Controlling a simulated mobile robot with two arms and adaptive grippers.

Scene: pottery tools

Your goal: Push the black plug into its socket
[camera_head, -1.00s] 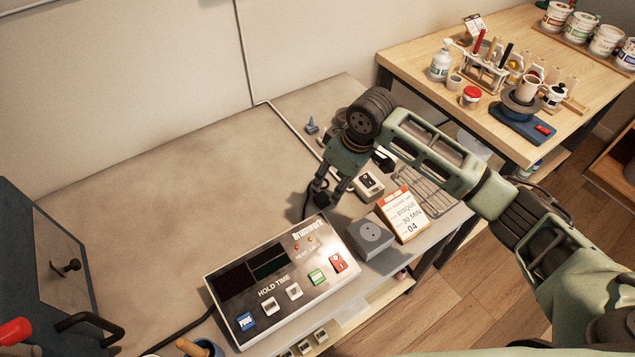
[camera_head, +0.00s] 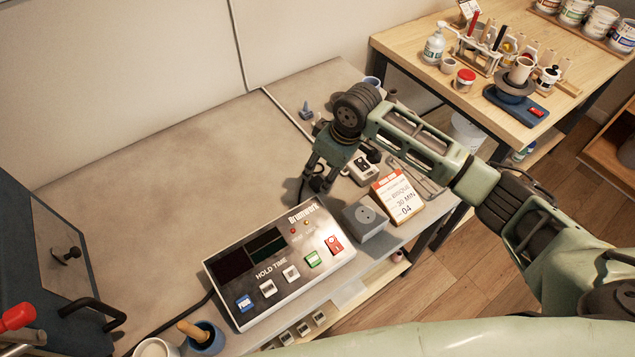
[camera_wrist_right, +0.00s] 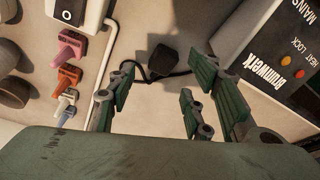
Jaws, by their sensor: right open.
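The black plug (camera_wrist_right: 164,61) lies on the worktop in the right wrist view, with its black cord curving away to the left. My right gripper (camera_wrist_right: 163,84) is open and empty, its fingers on either side of the plug's line. The plug appears just ahead of the fingertips. In the head view the right gripper (camera_head: 316,178) hangs low over the worktop behind the control box; the plug is mostly hidden there. The socket, a grey block with a round holed face (camera_head: 366,217), stands to the right of the control box. My left gripper is out of view.
The control box (camera_head: 280,258) stands close in front of the gripper. A white switch box (camera_head: 363,169) and small coloured pegs (camera_wrist_right: 68,75) lie nearby. The worktop's left part (camera_head: 150,180) is clear.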

